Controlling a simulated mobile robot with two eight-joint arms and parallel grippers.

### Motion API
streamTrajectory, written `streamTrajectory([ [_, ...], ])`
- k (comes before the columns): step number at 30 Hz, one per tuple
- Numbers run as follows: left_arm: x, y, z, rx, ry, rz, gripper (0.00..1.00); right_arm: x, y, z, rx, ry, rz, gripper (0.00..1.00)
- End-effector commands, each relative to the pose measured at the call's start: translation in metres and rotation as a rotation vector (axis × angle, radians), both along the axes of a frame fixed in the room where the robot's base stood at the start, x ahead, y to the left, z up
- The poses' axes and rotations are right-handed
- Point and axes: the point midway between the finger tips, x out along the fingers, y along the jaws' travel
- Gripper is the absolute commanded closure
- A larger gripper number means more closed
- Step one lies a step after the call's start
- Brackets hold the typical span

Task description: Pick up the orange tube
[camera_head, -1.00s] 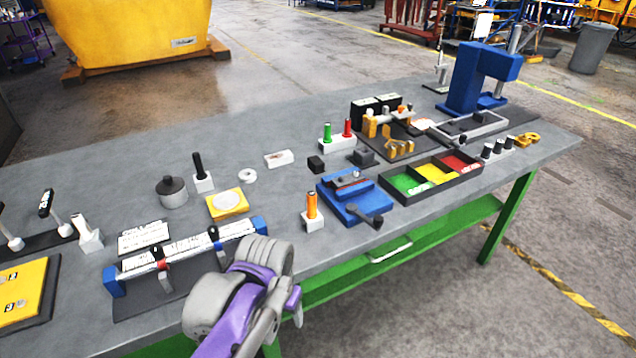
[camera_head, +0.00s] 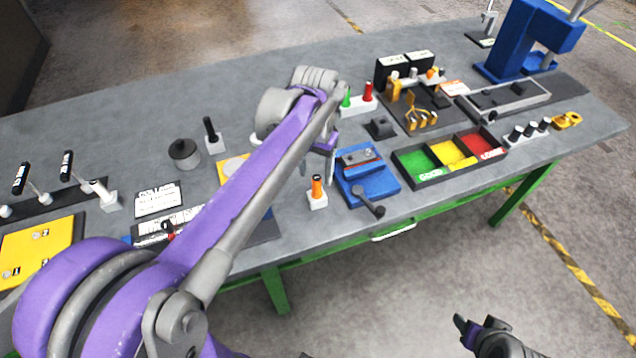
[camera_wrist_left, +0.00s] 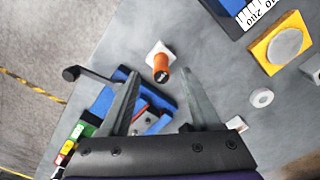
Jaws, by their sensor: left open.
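The orange tube (camera_head: 317,187) stands upright in a small white block (camera_head: 317,201) near the table's front edge, left of a blue vise-like fixture (camera_head: 366,181). My left gripper (camera_head: 328,158) is over the table just above and behind the tube, pointing down. In the left wrist view the tube (camera_wrist_left: 161,75) shows between the two open fingers (camera_wrist_left: 158,80), close to their tips, and nothing is held. The white block (camera_wrist_left: 158,52) also shows there. My right gripper (camera_head: 468,330) is at the bottom right, off the table; its jaw state is unclear.
The blue fixture with its dark-knobbed handle (camera_head: 370,202) is close beside the tube. A tray of green, yellow and red compartments (camera_head: 450,160) lies farther right. Green and red tubes (camera_head: 368,91) stand behind. My left arm hides part of the table's left side.

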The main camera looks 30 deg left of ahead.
Motion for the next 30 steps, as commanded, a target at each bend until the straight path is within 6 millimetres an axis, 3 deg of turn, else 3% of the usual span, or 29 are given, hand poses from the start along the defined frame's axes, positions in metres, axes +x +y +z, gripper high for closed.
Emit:
streamTrajectory([
  [8,0.002,0.001,-0.024,0.0,-0.002,0.0,0.36,0.001,0.0,0.001,0.0,-0.001,0.0,0.41],
  [15,0.004,0.002,-0.058,0.0,-0.001,0.0,0.36,0.001,0.0,0.002,0.0,-0.001,0.0,0.41],
  [24,0.004,0.002,-0.064,0.0,-0.001,0.0,0.36,0.001,0.0,0.001,0.0,-0.001,0.0,0.41],
  [25,0.004,0.002,-0.064,0.0,-0.001,0.0,0.38,0.001,0.0,0.001,0.0,-0.001,0.0,0.41],
  [30,0.004,0.002,-0.064,0.0,-0.001,0.0,0.68,0.001,0.0,0.001,0.0,-0.001,0.0,0.41],
])
